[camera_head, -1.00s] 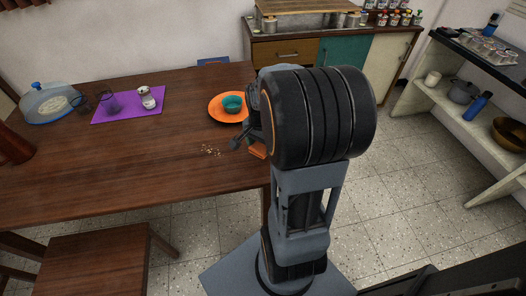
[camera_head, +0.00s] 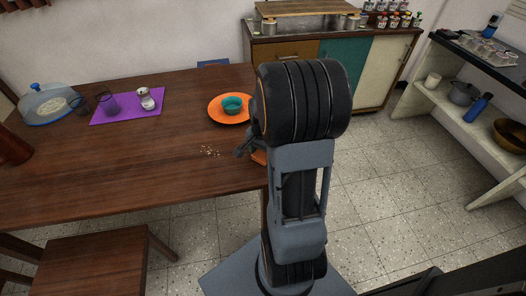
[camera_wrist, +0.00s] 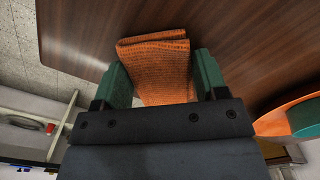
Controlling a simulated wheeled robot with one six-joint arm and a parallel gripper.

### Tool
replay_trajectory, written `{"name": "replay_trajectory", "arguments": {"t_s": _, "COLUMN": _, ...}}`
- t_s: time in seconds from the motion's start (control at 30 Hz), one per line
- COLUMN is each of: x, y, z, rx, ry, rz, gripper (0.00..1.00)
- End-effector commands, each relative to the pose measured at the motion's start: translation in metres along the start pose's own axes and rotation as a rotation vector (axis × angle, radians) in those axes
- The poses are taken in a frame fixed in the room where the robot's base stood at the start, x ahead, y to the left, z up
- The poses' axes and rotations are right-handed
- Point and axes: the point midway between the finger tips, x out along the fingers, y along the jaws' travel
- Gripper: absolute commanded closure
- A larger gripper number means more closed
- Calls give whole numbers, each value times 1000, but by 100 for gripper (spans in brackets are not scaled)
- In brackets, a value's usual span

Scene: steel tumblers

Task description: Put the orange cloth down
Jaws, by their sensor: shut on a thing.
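The orange cloth (camera_wrist: 155,65) is folded and sits between the two green fingers of my gripper (camera_wrist: 157,80) in the wrist view. My gripper is shut on it. The wooden table top fills the view behind the cloth; I cannot tell whether the cloth touches it. In the head view only a small orange part of the cloth (camera_head: 259,157) shows at the table's right edge, beside my arm. My gripper (camera_head: 246,148) is mostly hidden behind my arm there.
An orange plate (camera_head: 216,112) with a teal bowl (camera_head: 232,104) stands just beyond my gripper. Crumbs (camera_head: 210,151) lie to its left on the table (camera_head: 130,165). A purple mat (camera_head: 128,117) with a mug and a jar lies farther left. The table's front middle is clear.

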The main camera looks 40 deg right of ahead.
Motion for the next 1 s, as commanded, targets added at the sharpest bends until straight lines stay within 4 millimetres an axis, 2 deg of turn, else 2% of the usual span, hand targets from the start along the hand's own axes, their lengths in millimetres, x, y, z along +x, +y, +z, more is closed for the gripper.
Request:
{"name": "replay_trajectory", "arguments": {"t_s": 0.1, "x": 5, "y": 0, "z": 0, "rx": 0, "ry": -1, "rz": 1, "gripper": 60}}
{"name": "replay_trajectory", "arguments": {"t_s": 0.13, "x": 4, "y": 0, "z": 0, "rx": 0, "ry": 0, "rz": 0, "gripper": 31}}
{"name": "replay_trajectory", "arguments": {"t_s": 0.37, "x": 3, "y": 0, "z": 0, "rx": 0, "ry": -1, "rz": 0, "gripper": 9}}
{"name": "replay_trajectory", "arguments": {"t_s": 0.6, "x": 2, "y": 0, "z": 0, "rx": -1, "ry": -1, "rz": 0, "gripper": 8}}
{"name": "replay_trajectory", "arguments": {"t_s": 0.73, "x": -8, "y": 0, "z": 0, "rx": 0, "ry": 2, "rz": -2, "gripper": 8}}
{"name": "replay_trajectory", "arguments": {"t_s": 1.0, "x": -58, "y": 0, "z": 0, "rx": 0, "ry": 3, "rz": -2, "gripper": 8}}
